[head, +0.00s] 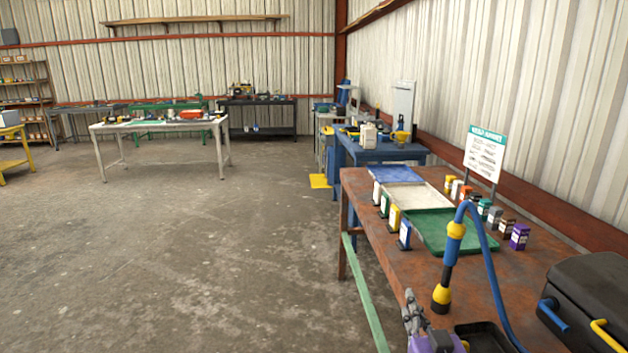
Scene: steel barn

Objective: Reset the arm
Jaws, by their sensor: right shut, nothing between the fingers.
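My right gripper (413,312) shows at the bottom of the head view, low by the near left edge of the rusty brown workbench (462,192). Its grey fingers are shut with nothing between them. The bottom edge of the picture cuts off the rest of that arm. My left gripper and left arm are not in view.
A blue hose with a yellow-and-black end (448,262) stands on the workbench beside my right gripper. A black case (592,290) lies at right. Blue, white and green trays (452,232), small boxes and a sign (484,153) are farther back. Open concrete floor lies left.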

